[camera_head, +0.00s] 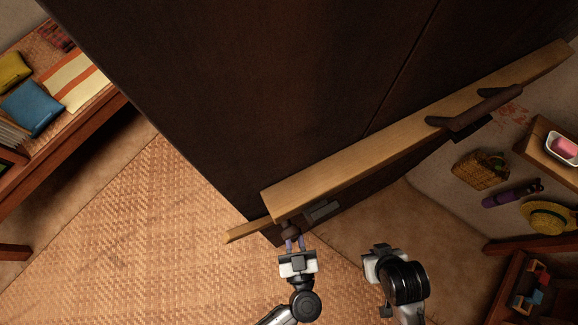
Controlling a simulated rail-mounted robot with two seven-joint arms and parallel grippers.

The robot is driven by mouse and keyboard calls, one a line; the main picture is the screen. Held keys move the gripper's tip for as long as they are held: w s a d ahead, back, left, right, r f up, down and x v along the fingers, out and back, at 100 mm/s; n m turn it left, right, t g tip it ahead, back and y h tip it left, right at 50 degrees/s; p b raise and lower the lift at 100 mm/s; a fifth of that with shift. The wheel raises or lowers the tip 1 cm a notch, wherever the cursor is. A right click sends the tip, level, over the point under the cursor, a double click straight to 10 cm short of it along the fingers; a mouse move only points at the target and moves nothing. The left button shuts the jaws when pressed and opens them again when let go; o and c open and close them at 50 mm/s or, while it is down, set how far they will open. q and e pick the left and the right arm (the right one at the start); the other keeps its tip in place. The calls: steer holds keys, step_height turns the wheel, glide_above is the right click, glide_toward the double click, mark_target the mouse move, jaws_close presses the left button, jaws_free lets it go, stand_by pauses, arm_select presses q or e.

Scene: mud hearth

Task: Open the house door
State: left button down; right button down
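The house door appears as large dark brown panels (270,80) filling the upper middle of the head view, with a seam between them. A pale wooden beam (400,127) runs slantwise along their lower right edge. A dark brown handle-like bar (475,108) sits on the right part of the beam. A small brown knob-like piece (291,229) shows below the beam's left end. My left gripper (294,243) has its fingers at this piece, one on each side; whether they press on it is unclear. My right gripper (378,252) is apart from the door, its fingers hidden.
A grey metal fitting (321,210) is under the beam near my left gripper. A bench with cushions (33,107) stands at left. At right are a basket (480,170), a straw hat (549,216) and a shelf (545,150). The woven floor mat (150,240) is clear.

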arm_select(q)
steer(key=shift+s+d+f, duration=0.1)
steer(key=shift+s+f, duration=0.05)
steer(key=shift+s, duration=0.1)
steer(key=c, duration=1.1)
jaws_free()
steer(key=shift+o, duration=0.2)
steer(key=s+d, duration=0.2)
steer(key=s, duration=1.1)
steer(key=shift+s+d+p, duration=0.25)
steer(key=shift+p, duration=0.1)
steer(key=shift+n, duration=0.3)
